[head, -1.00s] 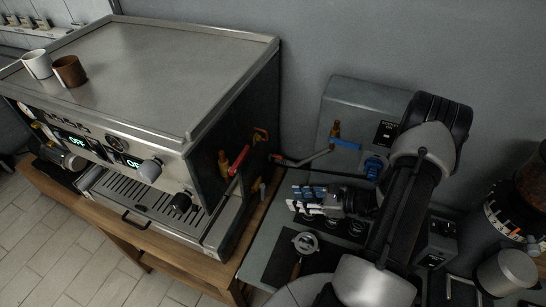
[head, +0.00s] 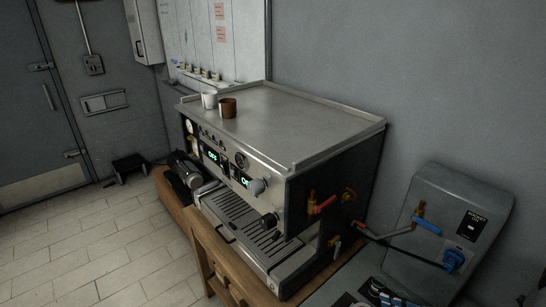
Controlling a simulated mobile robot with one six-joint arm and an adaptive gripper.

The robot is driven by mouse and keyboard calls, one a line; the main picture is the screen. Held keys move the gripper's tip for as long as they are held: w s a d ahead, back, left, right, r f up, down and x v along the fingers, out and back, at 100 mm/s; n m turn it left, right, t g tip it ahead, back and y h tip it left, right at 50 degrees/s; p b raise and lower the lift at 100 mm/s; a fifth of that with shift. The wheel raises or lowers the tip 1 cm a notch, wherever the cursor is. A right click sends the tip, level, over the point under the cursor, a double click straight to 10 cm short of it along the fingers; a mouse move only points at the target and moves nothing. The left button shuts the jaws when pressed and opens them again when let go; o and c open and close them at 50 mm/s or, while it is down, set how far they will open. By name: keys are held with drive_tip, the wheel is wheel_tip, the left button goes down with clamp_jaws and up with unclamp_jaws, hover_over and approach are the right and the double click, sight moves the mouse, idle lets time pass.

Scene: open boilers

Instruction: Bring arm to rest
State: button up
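Only a small part of my gripper (head: 382,294) shows in the head view, at the bottom edge right of centre. The rest of my gripper and nearly all of my arm are cut off by the frame. I cannot tell whether the fingers are open or shut, and I see nothing held.
An espresso machine (head: 290,135) with a red-handled valve (head: 325,204) stands on a wooden table (head: 213,252). A white cup (head: 209,100) and a brown cup (head: 228,108) sit on top. A grey box (head: 458,215) has a blue-handled valve (head: 427,224). Tiled floor (head: 120,240) is open at left.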

drive_tip(key=a+r+n+g+b, duration=0.1)
drive_tip(key=a+r+n+g, duration=0.6)
drive_tip(key=a+r+n, duration=0.55)
drive_tip(key=s+a+r+n+t+h+b, duration=0.1)
drive_tip(key=s+a+r+n+h, duration=0.2)
drive_tip(key=s+r+n, duration=0.3)
drive_tip(key=s+a+r+n+t+h+b, duration=0.1)
drive_tip(key=s+a+r+n+h, duration=0.2)
drive_tip(key=s+r+n+h, duration=0.3)
drive_tip(key=shift+s+r+n, duration=0.4)
drive_tip(key=shift+s+n, duration=0.75)
drive_tip(key=shift+s, duration=0.05)
